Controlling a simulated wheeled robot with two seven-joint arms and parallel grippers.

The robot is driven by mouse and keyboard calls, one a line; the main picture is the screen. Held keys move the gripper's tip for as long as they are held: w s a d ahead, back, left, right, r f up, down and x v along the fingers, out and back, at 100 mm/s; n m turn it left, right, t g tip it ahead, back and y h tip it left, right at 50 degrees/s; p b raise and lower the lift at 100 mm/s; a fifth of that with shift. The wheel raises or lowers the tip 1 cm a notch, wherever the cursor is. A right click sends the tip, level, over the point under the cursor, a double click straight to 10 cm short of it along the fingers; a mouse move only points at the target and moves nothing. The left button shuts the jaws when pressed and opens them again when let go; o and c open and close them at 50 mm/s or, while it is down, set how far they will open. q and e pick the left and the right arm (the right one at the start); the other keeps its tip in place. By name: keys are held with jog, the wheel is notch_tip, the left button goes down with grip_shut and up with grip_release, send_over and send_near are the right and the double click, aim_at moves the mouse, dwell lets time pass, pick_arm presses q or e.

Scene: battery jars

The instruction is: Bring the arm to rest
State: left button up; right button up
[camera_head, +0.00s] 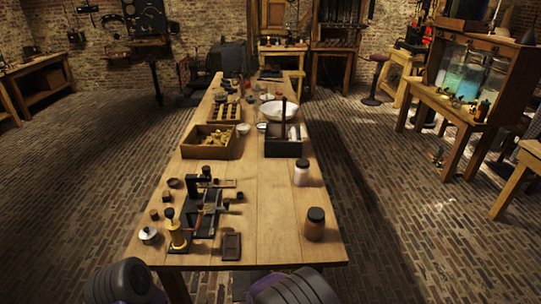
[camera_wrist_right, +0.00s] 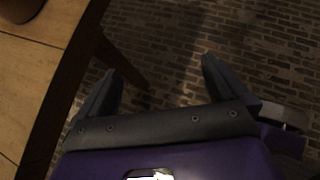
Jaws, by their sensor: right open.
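My right gripper (camera_wrist_right: 160,78) shows in the right wrist view, with its two dark fingers spread apart and nothing between them. It is beside the edge of the wooden table (camera_wrist_right: 28,70), over the brick floor. Rounded dark parts of my two arms show at the bottom of the head view, at the table's near end; my left gripper does not show. A brown jar with a dark lid (camera_head: 315,226) stands upright near the table's near right corner. A white jar with a dark lid (camera_head: 301,174) stands upright farther back. Both jars are clear of my arms.
The long wooden table (camera_head: 270,225) carries a black apparatus (camera_head: 205,205) at the near left. A wooden tray of yellowish pieces (camera_head: 208,151), a black box (camera_head: 283,150) and a white bowl (camera_head: 279,110) stand farther back. Brick floor (camera_head: 400,220) lies open to the right.

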jog(key=s+f+m+g+y+p, duration=0.1)
jog(key=s+f+m+g+y, duration=0.1)
jog(key=s+f+m+y, duration=0.4)
jog(key=s+a+f+m+g+y, duration=0.1)
jog(key=s+f+m+g+y, duration=0.1)
jog(key=s+f+m+y, duration=0.5)
jog(key=s+f+m, duration=0.1)
jog(key=s+m, duration=0.4)
jog(key=m, duration=0.8)
jog(key=shift+f+p, duration=0.25)
jog(key=shift+p, duration=0.15)
jog(key=shift+s+a, duration=0.1)
